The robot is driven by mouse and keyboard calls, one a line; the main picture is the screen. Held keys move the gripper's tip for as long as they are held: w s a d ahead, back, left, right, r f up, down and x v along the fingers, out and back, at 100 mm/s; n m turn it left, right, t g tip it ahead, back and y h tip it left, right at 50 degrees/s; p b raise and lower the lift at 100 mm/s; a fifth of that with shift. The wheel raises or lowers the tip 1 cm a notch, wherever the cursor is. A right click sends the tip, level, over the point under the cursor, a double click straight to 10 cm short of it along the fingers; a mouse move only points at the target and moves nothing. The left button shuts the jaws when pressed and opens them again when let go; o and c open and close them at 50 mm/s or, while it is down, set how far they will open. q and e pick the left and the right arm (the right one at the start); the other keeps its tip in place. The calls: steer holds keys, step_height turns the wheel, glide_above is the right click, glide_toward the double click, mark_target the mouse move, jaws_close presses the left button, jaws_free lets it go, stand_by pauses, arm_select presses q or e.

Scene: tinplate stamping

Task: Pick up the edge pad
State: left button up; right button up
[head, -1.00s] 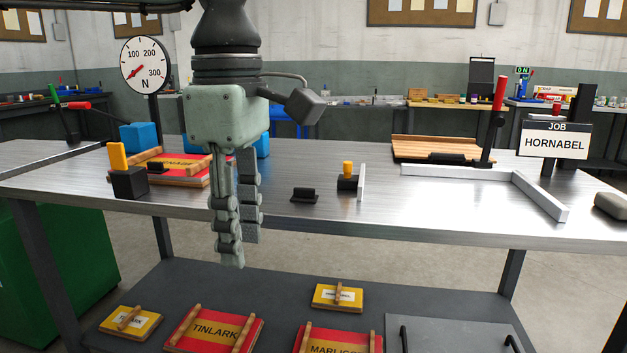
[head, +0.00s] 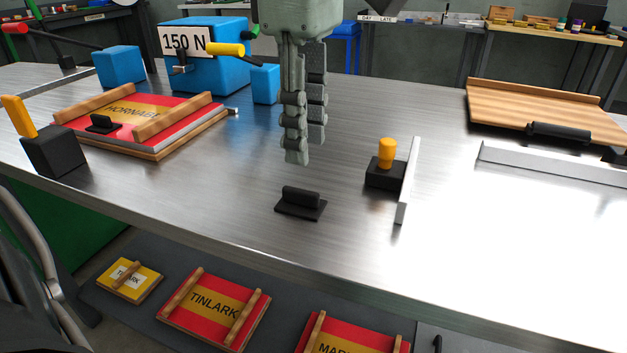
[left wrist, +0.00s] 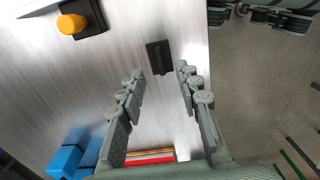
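A small black pad with a raised grip bar (head: 301,203), which I take for the edge pad, lies on the steel table near its front edge. It also shows in the left wrist view (left wrist: 160,57), just beyond and between the fingertips. My left gripper (head: 302,152) points down above the table, behind the pad in the head view. In the left wrist view (left wrist: 158,75) its fingers are spread and empty, apart from the pad. Part of what looks like my right gripper (left wrist: 250,14) shows cut off at the top; its finger state is unclear.
A black block with a yellow knob (head: 386,168) stands beside a pale upright strip (head: 408,180) right of the pad. A wooden board (head: 540,106) lies right.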

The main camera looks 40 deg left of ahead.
mark_target(300, 190)
arm_select(q)
steer(key=f, duration=0.4)
steer(key=a+f, duration=0.1)
steer(key=f, duration=0.1)
steer(key=shift+s+f, duration=0.1)
steer(key=shift+f, duration=0.55)
arm_select(e)
steer(key=shift+w+a+r+t+y, duration=0.15)
steer(key=shift+w+a+r+t, duration=0.2)
steer(key=shift+w+a, duration=0.2)
steer(key=shift+w+a+r+t+y, duration=0.2)
steer(key=shift+w+a+t, duration=0.15)
steer(key=shift+w+a, duration=0.15)
arm_select(q)
steer(key=shift+c, duration=0.2)
jaws_close()
